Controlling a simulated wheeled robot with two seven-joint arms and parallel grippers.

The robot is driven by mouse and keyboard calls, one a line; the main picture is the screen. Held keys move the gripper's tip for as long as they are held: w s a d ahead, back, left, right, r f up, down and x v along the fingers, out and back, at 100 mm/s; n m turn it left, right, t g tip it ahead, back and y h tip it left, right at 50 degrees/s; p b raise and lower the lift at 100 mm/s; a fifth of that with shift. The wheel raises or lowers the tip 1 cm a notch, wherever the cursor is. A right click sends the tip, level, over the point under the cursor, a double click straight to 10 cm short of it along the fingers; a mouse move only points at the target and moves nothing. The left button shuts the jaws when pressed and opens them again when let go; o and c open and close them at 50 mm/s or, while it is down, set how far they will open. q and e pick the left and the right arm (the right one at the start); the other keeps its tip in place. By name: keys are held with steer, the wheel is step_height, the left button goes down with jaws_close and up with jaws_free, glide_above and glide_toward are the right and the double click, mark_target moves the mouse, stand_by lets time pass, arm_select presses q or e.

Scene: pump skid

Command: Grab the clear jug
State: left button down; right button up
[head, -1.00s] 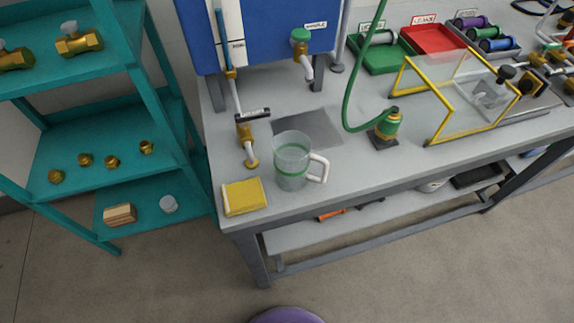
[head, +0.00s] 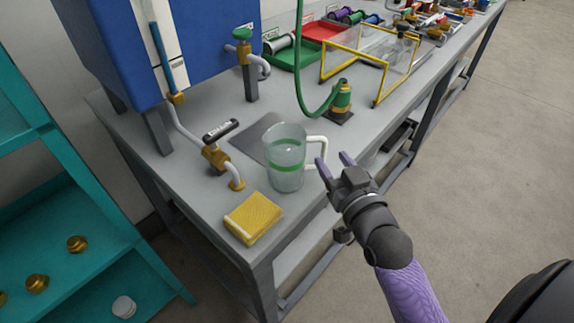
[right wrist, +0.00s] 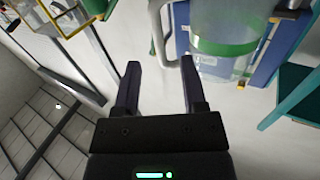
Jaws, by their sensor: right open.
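The clear jug (head: 284,169) stands upright on the grey bench, with a green band round it and a white handle (head: 316,150) on its right side. In the right wrist view the jug (right wrist: 226,25) is at the upper right, with its handle just ahead of the fingers. My right gripper (head: 334,160) is open and empty, just right of the handle in the head view. Its fingers also show in the right wrist view (right wrist: 160,75), with nothing between them. I cannot tell whether a finger touches the handle. My left gripper is not in view.
A yellow sponge (head: 253,217) lies at the bench's front corner. A brass tap (head: 215,155) stands just left of the jug. A green hose fitting (head: 342,97) and a yellow-framed clear guard (head: 365,50) stand behind. Teal shelves (head: 75,215) are at the left.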

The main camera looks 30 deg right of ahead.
mark_target(325, 153)
steer(key=w, duration=0.3)
steer(key=w+b, duration=0.1)
steer(key=shift+w+d+f, duration=0.2)
steer(key=shift+w+f, duration=0.05)
steer(key=shift+f, duration=0.05)
jaws_close()
